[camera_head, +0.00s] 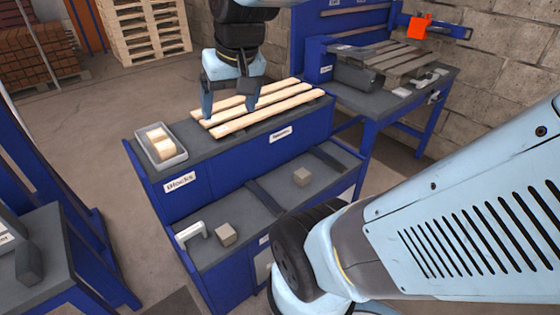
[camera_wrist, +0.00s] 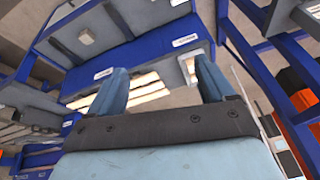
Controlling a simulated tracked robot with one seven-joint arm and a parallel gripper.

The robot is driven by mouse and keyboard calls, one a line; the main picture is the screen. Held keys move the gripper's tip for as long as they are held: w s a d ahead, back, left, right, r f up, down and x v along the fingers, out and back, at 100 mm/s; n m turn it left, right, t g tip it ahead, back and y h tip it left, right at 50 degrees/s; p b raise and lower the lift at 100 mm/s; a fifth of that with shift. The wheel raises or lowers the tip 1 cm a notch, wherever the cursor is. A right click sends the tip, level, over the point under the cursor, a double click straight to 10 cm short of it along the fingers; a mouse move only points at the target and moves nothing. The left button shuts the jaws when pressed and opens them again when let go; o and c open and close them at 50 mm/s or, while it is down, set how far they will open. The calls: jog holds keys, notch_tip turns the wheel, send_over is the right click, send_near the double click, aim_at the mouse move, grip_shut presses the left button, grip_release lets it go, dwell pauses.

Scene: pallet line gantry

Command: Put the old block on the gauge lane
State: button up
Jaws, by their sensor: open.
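Two worn grey-brown blocks lie on the lower deck (camera_head: 262,222) of the blue bench in the head view. One block (camera_head: 225,234) is at the front left, close to a white arch (camera_head: 191,233); the other block (camera_head: 302,176) is farther right, beyond a dark divider. I cannot tell which is the old block. No lettering that I can read marks the gauge lane; the white arch stands at the left end of the deck. My gripper (camera_head: 229,108) is open and empty over the pale slats on the upper deck. It also shows open in the wrist view (camera_wrist: 162,70).
A worn pallet (camera_head: 392,60) and a grey box (camera_head: 355,75) are on the right-hand bench. Dark dividers (camera_head: 263,197) cross the lower deck.

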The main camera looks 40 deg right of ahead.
jog(key=shift+o, duration=0.6)
jog(key=w+d+f+m+g+y, duration=0.3)
jog(key=w+d+f+m+y, duration=0.1)
jog(key=w+f, duration=0.6)
jog(key=shift+w+d+f+m, duration=0.15)
jog(key=shift+w+d+m, duration=0.2)
jog(key=shift+d+m, duration=0.75)
jog(key=w+d+f+m+t+y, duration=0.3)
jog(key=d+f+m, duration=0.3)
jog(key=d+f, duration=0.4)
jog(key=w+d+f+m+t+y, duration=0.3)
jog(key=d+f+m+y, duration=0.15)
jog(key=d+f, duration=0.55)
jog(key=m+t+h, duration=1.1)
jog(key=m, duration=0.6)
send_near(302, 173)
jog(key=w, duration=0.4)
jog(key=shift+w+a+f, duration=0.25)
jog(key=shift+w+a, duration=0.05)
jog(key=shift+w, duration=0.05)
jog(key=shift+w+d, duration=0.2)
jog(key=shift+w, duration=2.55)
